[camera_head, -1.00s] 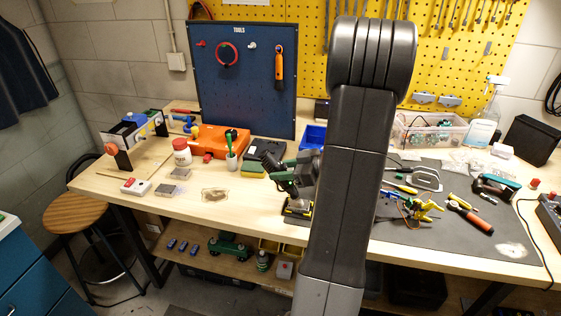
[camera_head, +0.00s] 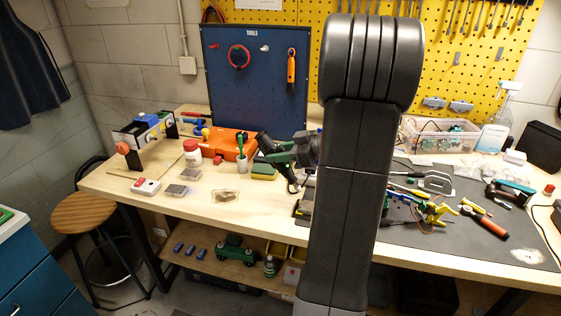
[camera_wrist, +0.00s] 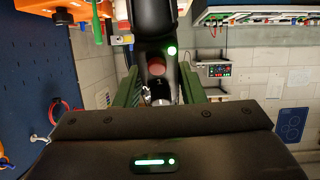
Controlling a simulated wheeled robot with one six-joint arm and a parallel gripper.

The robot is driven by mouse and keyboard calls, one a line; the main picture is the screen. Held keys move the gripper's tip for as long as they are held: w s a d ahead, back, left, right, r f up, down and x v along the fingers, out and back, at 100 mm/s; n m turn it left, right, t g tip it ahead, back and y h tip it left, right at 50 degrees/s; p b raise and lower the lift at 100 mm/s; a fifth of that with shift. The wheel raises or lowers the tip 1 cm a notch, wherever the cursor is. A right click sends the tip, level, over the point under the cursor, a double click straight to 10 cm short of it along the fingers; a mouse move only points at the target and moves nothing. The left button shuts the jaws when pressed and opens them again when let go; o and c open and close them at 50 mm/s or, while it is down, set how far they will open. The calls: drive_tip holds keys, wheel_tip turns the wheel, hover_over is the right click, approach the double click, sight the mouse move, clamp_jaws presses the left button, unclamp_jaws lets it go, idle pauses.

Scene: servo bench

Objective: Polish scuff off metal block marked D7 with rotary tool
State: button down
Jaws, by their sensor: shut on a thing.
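My gripper (camera_head: 282,158) is above the bench, left of my arm. Its green fingers show on both sides of a dark tool in the wrist view (camera_wrist: 160,85). They are shut on this tool, which looks like the rotary tool (camera_head: 265,142); its dark body also shows in the wrist view (camera_wrist: 153,25). The tool is tilted, and a silvery end shows between the fingers in the wrist view. Two small grey blocks, one nearer (camera_head: 175,190) and one farther (camera_head: 190,174), lie on the left part of the bench. No D7 marking can be read on either.
A dark mat (camera_head: 450,235) with tools covers the right side. The left front bench is mostly clear.

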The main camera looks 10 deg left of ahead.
drive_tip(key=shift+r, duration=1.4)
